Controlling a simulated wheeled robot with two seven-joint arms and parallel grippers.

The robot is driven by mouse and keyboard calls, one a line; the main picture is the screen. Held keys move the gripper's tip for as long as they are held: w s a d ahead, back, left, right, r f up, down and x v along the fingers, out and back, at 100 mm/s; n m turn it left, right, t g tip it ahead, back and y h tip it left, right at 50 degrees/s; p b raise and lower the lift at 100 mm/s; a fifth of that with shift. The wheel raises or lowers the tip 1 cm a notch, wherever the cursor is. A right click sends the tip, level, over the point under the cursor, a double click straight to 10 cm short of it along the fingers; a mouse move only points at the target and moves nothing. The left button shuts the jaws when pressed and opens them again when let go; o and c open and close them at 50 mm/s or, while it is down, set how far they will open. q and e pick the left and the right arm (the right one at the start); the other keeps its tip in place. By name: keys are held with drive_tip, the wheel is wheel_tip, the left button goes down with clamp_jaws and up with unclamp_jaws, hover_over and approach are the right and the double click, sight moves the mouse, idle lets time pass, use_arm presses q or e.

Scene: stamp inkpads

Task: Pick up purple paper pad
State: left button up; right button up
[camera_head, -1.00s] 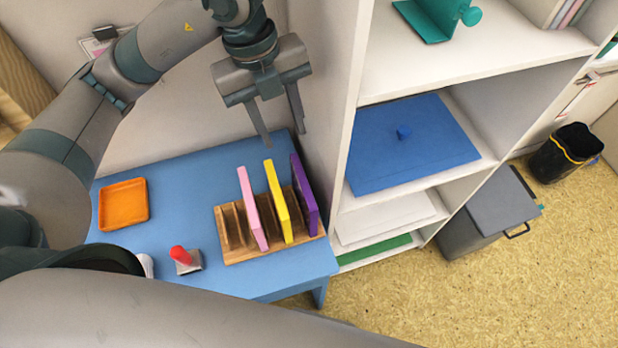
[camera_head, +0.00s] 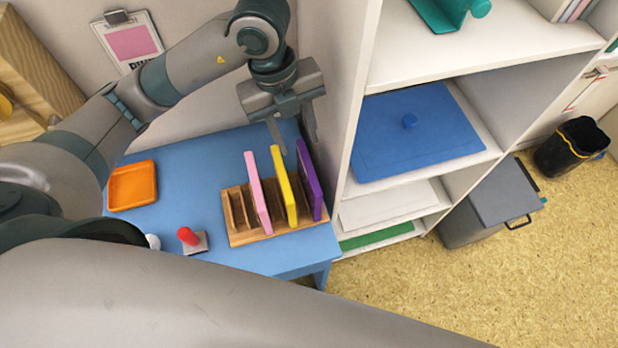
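The purple paper pad (camera_head: 310,182) stands upright in the rightmost slot of a wooden rack (camera_head: 246,236) on the blue table. A yellow pad (camera_head: 284,187) and a pink pad (camera_head: 258,193) stand in the slots to its left. My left gripper (camera_head: 297,147) points down just above and behind the purple pad's top edge. Its two fingers are apart with nothing between them. I cannot tell whether the fingers straddle the pad's top. My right gripper is not in view; a large grey arm link of mine crosses the bottom.
The blue table (camera_head: 187,160) also holds an orange tray (camera_head: 132,186) and a red-handled stamp (camera_head: 190,239). A white shelf unit (camera_head: 345,135) rises close on the right of the rack. A grey bin (camera_head: 490,205) stands on the floor beyond.

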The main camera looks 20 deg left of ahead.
use_arm(q)
drive_tip(key=p, duration=0.1)
hover_over(307, 166)
drive_tip(key=a, duration=0.1)
wheel_tip(307, 166, down, 5)
drive_tip(key=shift+s+f, duration=0.2)
drive_tip(key=shift+f, duration=0.15)
drive_tip(key=shift+d+f+p, duration=0.1)
drive_tip(key=shift+f+p, duration=0.1)
drive_tip(key=shift+p, duration=0.2)
drive_tip(key=f, duration=0.1)
drive_tip(key=f+p, duration=0.2)
drive_tip(key=shift+w+d+f, duration=0.2)
drive_tip(key=shift+d+f, duration=0.15)
drive_tip(key=shift+f, duration=0.5)
